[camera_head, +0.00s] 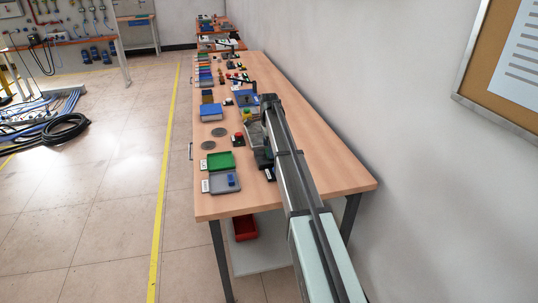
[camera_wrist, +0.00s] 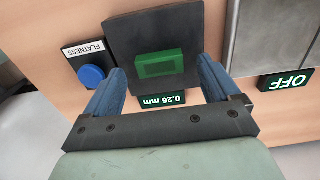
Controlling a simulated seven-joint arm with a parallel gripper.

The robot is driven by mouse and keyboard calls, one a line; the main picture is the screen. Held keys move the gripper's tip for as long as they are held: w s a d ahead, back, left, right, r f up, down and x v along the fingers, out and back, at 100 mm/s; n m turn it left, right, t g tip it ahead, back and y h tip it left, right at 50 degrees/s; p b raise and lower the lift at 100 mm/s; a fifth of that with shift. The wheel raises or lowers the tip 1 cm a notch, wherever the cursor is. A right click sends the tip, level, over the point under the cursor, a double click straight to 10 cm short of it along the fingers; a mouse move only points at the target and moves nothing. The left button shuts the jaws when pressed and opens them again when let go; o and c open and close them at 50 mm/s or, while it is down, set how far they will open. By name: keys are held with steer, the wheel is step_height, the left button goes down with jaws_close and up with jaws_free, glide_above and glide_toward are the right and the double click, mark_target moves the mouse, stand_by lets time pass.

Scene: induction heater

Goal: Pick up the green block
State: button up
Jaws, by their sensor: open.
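The green block (camera_wrist: 159,63), rectangular with a darker centre on its top face, lies on a dark square plate (camera_wrist: 125,35) in the wrist view. My gripper (camera_wrist: 162,68) is open, with one blue finger to each side of the block in the picture and a visible gap on both sides. The fingers are not touching the block. The height of the fingertips above the plate is hard to tell. In the head view my arm reaches along the table, and I cannot make out the block or the fingers there.
A blue button (camera_wrist: 92,75) beside a FLATNESS label, a 0.26 mm display (camera_wrist: 163,100) and an OFF sign (camera_wrist: 285,82) surround the plate. The wooden table (camera_head: 290,190) also bears a green tray (camera_head: 221,161), a grey tray (camera_head: 217,189) and several small items. A wall runs along the right.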

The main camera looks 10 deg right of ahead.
steer(key=shift+f, duration=0.85)
steer(key=shift+c, duration=0.4)
steer(key=shift+r, duration=0.1)
steer(key=c, duration=1.3)
